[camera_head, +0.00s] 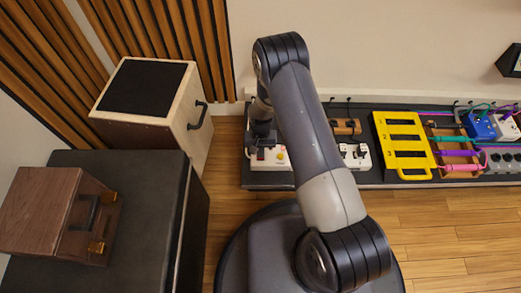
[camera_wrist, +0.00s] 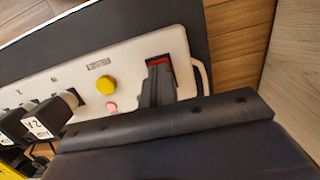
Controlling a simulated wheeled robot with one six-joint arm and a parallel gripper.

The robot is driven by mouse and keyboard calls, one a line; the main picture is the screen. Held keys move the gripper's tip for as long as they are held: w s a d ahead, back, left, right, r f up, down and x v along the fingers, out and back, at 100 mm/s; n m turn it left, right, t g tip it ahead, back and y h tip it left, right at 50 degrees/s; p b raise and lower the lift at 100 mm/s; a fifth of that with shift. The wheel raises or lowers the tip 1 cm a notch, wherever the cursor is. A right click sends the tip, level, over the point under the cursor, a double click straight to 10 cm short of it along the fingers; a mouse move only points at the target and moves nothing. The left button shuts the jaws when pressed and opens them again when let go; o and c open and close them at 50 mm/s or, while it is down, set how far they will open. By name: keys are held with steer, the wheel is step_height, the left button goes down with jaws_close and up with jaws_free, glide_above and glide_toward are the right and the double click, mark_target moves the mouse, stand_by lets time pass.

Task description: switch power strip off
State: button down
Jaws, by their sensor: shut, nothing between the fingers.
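The white power strip (camera_head: 284,165) lies on the dark bench top, partly hidden behind my arm in the head view. In the wrist view the strip (camera_wrist: 128,72) runs diagonally, with a yellow round button (camera_wrist: 106,85), a small pink button or light (camera_wrist: 112,106) and a red rocker switch (camera_wrist: 157,61) in a dark frame near its end. My gripper (camera_wrist: 160,76) is shut and empty, its fingertips over the switch and hiding most of it. Touch is not clear. In the head view my gripper (camera_head: 260,144) is above the strip's left end.
Black plugs (camera_wrist: 43,121) sit in the strip's sockets. A wooden speaker-like box (camera_head: 150,95) stands left.

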steer(key=shift+s+f+b, duration=0.15)
steer(key=shift+f+b, duration=0.15)
steer(key=shift+b, duration=0.1)
steer(key=shift+w+r+b, duration=0.1)
steer(key=shift+w+b, duration=0.25)
steer(key=shift+w, duration=0.55)
steer(key=shift+r, duration=0.15)
step_height(320, 180, up, 14)
steer(key=w+p, duration=0.1)
steer(key=p, duration=0.4)
steer(key=shift+w+p, duration=0.35)
steer(key=shift+d, duration=0.1)
